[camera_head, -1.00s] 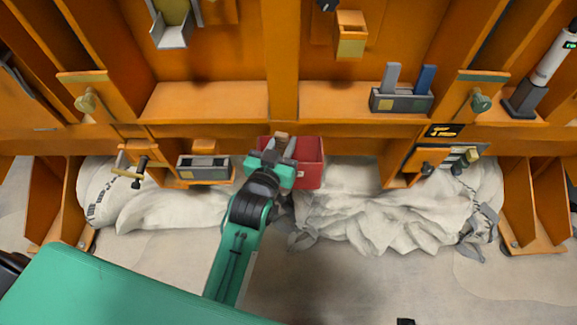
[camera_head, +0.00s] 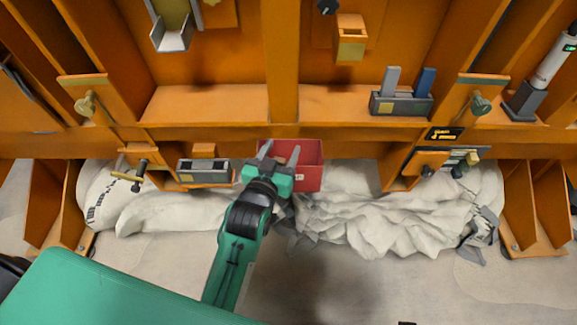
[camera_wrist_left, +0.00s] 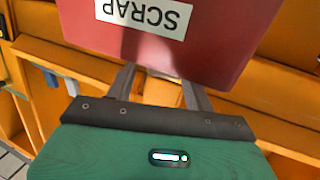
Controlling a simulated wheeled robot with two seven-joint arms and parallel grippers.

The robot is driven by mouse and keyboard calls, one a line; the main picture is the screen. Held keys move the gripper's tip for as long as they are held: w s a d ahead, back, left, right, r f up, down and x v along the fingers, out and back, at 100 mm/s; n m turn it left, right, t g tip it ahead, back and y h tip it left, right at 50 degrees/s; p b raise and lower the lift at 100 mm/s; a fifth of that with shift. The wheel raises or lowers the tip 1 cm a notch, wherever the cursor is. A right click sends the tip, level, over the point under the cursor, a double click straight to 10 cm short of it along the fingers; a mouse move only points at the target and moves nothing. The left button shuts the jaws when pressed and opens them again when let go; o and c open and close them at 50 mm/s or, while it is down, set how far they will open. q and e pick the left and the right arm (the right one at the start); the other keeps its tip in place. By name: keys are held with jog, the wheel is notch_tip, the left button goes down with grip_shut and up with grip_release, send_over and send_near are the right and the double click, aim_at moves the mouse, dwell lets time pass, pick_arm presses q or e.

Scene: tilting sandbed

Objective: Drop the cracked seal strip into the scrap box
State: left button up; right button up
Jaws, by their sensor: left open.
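The red scrap box (camera_head: 313,178) hangs at the middle of the orange frame, below the centre post. Its red wall with an upside-down SCRAP label fills the top of the left wrist view (camera_wrist_left: 215,50). My left gripper (camera_head: 279,153) is open, its two grey fingers spread over the left part of the box. In the left wrist view the box wall hides the fingertips. A small brownish patch (camera_head: 280,160) shows between the fingers, at the box; I cannot tell whether it is the cracked seal strip. The strip is not clearly seen elsewhere. My right gripper is not in view.
A grey tray (camera_head: 203,171) is just left of the box. A grey holder (camera_head: 400,104) with grey and blue pieces stands on the ledge at right. Crumpled white fabric (camera_head: 370,215) lies below the frame. The floor in front is clear.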

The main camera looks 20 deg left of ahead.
pick_arm(q)
jog(key=s, duration=1.2)
jog(key=shift+s+a, duration=0.2)
jog(key=shift+a, duration=0.05)
jog(key=shift+f, duration=0.1)
